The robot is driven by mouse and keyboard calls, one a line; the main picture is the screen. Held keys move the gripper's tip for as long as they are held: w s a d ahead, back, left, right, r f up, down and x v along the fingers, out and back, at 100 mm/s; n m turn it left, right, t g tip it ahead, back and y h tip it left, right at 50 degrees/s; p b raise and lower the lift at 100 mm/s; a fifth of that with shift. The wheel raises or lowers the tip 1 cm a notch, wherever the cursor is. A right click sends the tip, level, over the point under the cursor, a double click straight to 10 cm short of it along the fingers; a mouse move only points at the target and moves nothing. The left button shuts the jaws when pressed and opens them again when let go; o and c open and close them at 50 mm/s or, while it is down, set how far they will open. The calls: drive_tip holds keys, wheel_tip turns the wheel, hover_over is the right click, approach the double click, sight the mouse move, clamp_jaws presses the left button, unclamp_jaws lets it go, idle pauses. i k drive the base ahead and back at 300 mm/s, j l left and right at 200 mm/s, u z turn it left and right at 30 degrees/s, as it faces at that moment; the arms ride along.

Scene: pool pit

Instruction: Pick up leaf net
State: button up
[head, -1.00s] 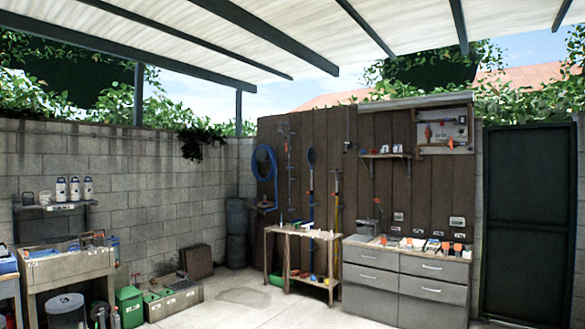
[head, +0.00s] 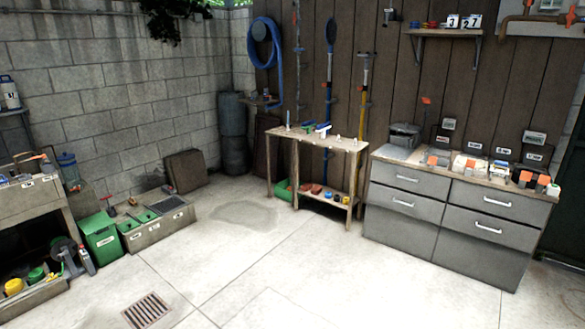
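A long blue pole with a dark oval head (head: 330,36), which looks like the leaf net, stands upright against the brown plank wall in the head view. Its head is high on the wall. Its lower part passes behind the narrow wooden table and is partly hidden. A yellow pole (head: 364,95) stands upright just to its right, and a thin grey pole (head: 298,60) to its left. My gripper does not show in this view.
A wooden table (head: 350,144) with small items stands before the poles. A grey drawer cabinet (head: 405,205) is to its right. A coiled blue hose (head: 255,62) hangs left. Low bins (head: 158,232) line the block wall. The concrete floor (head: 250,265) in front is clear, with a drain grate (head: 147,311).

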sight(331, 31)
drive_tip(key=i, duration=4.1)
